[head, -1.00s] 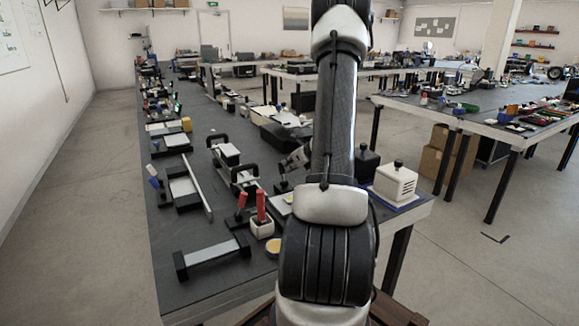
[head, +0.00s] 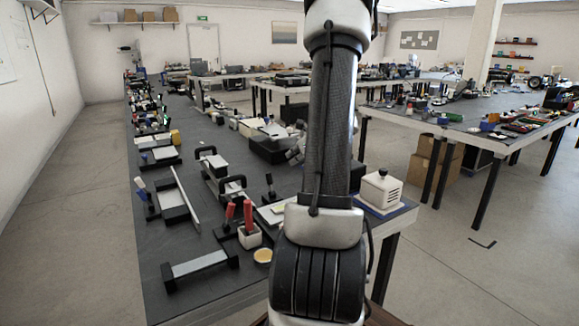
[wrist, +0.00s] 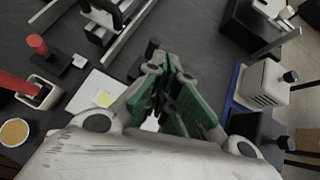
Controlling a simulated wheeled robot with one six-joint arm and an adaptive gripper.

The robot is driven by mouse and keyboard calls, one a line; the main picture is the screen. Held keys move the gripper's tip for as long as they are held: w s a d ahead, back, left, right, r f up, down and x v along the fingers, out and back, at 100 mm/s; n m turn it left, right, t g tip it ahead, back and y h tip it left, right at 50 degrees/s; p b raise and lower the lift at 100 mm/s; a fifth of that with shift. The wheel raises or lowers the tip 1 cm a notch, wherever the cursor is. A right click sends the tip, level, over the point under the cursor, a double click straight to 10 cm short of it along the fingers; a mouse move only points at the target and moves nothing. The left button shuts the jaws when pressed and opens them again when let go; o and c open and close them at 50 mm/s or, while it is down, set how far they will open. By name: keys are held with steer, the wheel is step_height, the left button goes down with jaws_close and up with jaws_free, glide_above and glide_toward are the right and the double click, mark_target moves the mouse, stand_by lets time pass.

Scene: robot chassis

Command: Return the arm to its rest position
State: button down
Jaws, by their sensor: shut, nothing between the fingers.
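My arm (head: 332,130) stands upright in the middle of the head view and covers part of the workbench (head: 205,225). My gripper (wrist: 171,78) is shut and empty in the wrist view, its green-padded fingers together above the dark bench top. In the head view the gripper is mostly hidden behind the arm; a small grey part of it seems to show just left of the arm.
A white box with a black knob (head: 381,190) stands on a blue base at the bench's right corner. A white holder with red-handled tools (head: 249,236) and a yellow-topped round dish (head: 263,256) are left of the arm. Open floor (head: 455,275) lies to the right.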

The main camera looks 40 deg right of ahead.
steer(key=shift+s+r, duration=0.15)
steer(key=shift+r, duration=0.1)
stand_by(0.5)
steer(key=s+a+f+n+g+y, duration=0.1)
steer(key=s+a+n+g+y, duration=0.3)
steer(key=s+a+n, duration=0.95)
steer(key=s+a+r+n+h, duration=0.1)
steer(key=s+a+r+n, duration=0.1)
steer(key=a+r+n, duration=0.2)
steer(key=s+a+r+n+g+h, duration=0.1)
steer(key=s+a+r+n, duration=0.2)
steer(key=a+n, duration=0.4)
steer(key=s+a+r+n+h, duration=0.2)
steer(key=a+r+n, duration=0.3)
steer(key=n, duration=0.6)
steer(key=shift+s+a+g, duration=0.3)
steer(key=shift+s+a, duration=0.05)
steer(key=shift+s, duration=0.1)
